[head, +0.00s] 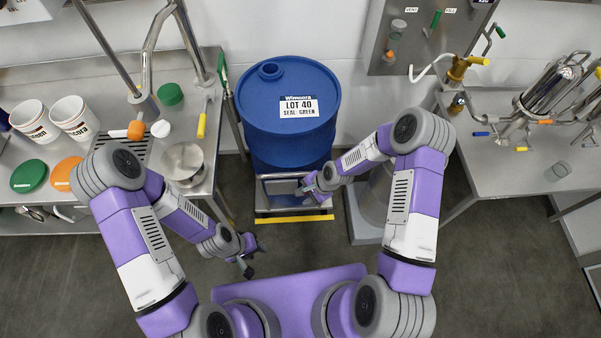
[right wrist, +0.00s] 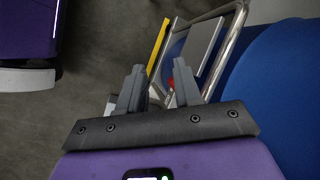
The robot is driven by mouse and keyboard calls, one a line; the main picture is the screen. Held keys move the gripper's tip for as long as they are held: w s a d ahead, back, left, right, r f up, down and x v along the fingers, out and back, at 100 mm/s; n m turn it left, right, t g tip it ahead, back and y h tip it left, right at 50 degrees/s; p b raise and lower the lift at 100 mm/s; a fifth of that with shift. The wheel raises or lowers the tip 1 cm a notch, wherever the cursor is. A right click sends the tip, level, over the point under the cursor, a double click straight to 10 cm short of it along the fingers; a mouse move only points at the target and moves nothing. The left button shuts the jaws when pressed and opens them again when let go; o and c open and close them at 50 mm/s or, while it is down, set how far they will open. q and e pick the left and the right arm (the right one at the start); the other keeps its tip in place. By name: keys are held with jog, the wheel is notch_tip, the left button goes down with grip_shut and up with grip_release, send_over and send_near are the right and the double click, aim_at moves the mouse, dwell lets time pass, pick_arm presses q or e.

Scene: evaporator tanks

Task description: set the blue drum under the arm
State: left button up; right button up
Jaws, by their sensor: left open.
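The blue drum (head: 288,100) stands upright on a low metal dolly (head: 290,208) with a tubular handle (head: 282,176). A white label on its lid reads "LOT 40 SEAL GREEN". A curved white spout arm (head: 428,68) reaches out from the wall panel, to the right of the drum. My right gripper (head: 308,187) is in front of the drum, close to the handle's right side. In the right wrist view its fingers (right wrist: 160,90) are apart, and the handle tube (right wrist: 239,25) and drum (right wrist: 275,85) show beyond. Contact cannot be told. My left gripper (head: 248,262) is open and empty, low at centre left.
A yellow strip (head: 294,219) lies at the dolly's front. A grey pedestal (head: 375,205) stands close right of the dolly. The left bench (head: 60,214) holds buckets, lids and a pot. The right bench (head: 520,180) carries steel vessels. Dark floor is open in front.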

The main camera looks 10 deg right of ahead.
aim_at(300, 173)
jog(key=w+d+r+m+h, duration=0.1)
jog(key=w+d+r+m, duration=0.15)
jog(key=w+m, duration=0.55)
jog(key=shift+n+t, duration=0.4)
jog(key=shift+n, duration=0.3)
jog(key=x, duration=0.2)
jog(key=w+b+x, duration=0.1)
jog(key=x, duration=0.2)
jog(key=d+b+x, duration=0.1)
jog(key=x, duration=0.2)
jog(key=shift+w+a+f, duration=0.1)
jog(key=shift+w+f, duration=0.05)
jog(key=shift+w, duration=0.25)
grip_shut()
